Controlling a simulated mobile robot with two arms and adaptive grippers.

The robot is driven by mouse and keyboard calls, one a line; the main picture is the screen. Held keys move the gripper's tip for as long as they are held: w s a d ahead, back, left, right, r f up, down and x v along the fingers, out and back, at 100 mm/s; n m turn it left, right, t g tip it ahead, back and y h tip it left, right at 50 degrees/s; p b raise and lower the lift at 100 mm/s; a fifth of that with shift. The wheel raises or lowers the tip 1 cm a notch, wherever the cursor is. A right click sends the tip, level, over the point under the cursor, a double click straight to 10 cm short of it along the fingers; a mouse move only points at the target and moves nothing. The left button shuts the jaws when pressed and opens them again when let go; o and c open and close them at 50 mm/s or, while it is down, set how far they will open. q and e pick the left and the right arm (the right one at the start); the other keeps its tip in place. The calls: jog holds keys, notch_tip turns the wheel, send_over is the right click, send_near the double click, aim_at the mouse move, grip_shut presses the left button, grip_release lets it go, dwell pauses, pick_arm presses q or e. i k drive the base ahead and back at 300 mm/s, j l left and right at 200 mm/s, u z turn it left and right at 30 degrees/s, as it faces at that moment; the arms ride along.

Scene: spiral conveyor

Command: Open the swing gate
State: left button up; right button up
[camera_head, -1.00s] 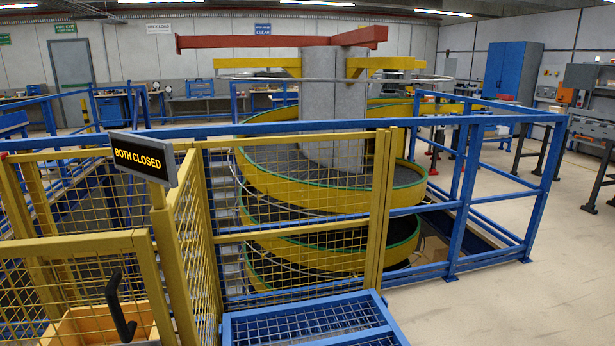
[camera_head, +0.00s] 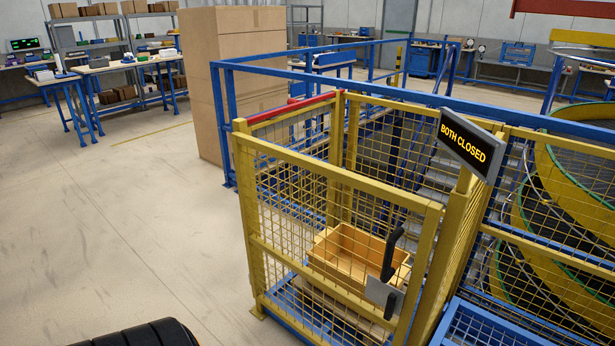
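The yellow mesh swing gate (camera_head: 335,185) stands at the centre of the head view and looks shut against its yellow post. Its black handle (camera_head: 391,256) sits near the gate's right edge, with a grey plate (camera_head: 384,296) and a second dark grip below it. A sign (camera_head: 470,145) above the post reads "BOTH CLOSED". An orange-tan crate (camera_head: 355,256) is inside the enclosure behind the mesh. Neither of my grippers shows in the head view.
The yellow and green spiral conveyor (camera_head: 570,190) stands at the right behind blue rails. A tall stack of cardboard boxes (camera_head: 250,70) is behind the cage. A black wheel-like object (camera_head: 140,334) is at the bottom left. Open floor (camera_head: 120,220) lies left of the gate.

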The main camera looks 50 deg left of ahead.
aim_at(377, 290)
jog(key=u, duration=1.55)
